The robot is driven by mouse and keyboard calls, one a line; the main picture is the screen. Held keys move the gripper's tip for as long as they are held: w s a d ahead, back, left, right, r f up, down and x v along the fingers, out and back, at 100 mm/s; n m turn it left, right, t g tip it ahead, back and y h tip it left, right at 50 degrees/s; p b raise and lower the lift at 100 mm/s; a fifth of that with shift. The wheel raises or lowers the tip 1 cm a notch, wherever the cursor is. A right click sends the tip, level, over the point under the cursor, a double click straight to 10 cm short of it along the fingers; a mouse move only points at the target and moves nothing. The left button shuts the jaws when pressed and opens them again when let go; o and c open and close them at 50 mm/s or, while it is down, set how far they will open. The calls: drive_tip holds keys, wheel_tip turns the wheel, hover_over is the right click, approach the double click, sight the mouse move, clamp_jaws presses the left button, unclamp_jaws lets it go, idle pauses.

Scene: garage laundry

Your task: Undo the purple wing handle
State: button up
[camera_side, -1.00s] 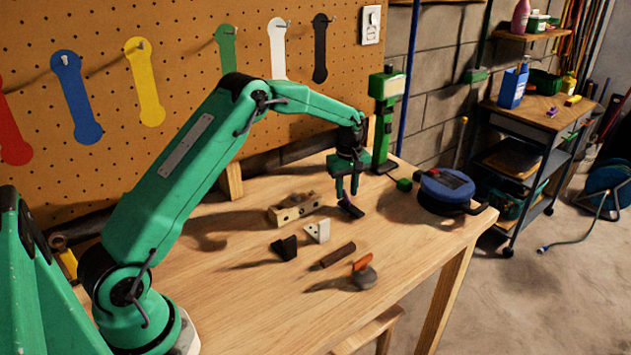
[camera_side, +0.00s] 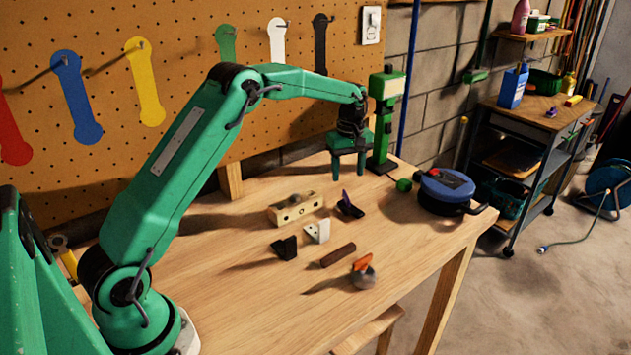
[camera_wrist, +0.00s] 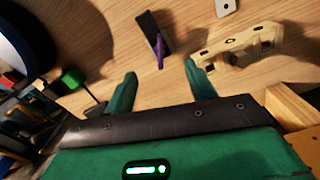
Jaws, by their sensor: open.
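The purple wing handle (camera_side: 345,198) stands up from a dark base (camera_side: 352,210) on the wooden table, right of the pale wooden block. In the wrist view the purple handle (camera_wrist: 160,50) shows edge-on beside its dark base (camera_wrist: 154,30), ahead of the space between my fingertips. My gripper (camera_side: 349,172) is open and empty above and slightly behind the handle, apart from it. Both green fingers of my gripper (camera_wrist: 160,78) are spread wide in the wrist view. Whether the handle is loose on its base cannot be told.
A pale wooden block (camera_side: 297,210), a white bracket (camera_side: 318,231), a black bracket (camera_side: 285,247), a brown bar (camera_side: 338,254) and a grey piece with an orange handle (camera_side: 363,274) lie nearby. A green post (camera_side: 383,125) and a blue round device (camera_side: 446,188) stand to the right.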

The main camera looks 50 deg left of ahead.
sight(346, 195)
drive_tip(key=o, duration=0.3)
drive_tip(key=shift+o, duration=0.4)
drive_tip(key=shift+m, duration=0.4)
drive_tip(key=m, duration=0.8)
drive_tip(key=shift+r, duration=0.1)
drive_tip(key=m, duration=0.5)
drive_tip(key=shift+a+r+m, duration=0.1)
drive_tip(key=shift+m, duration=0.3)
drive_tip(key=m, duration=0.5)
drive_tip(key=shift+m, duration=0.4)
drive_tip(key=shift+f, duration=3.85)
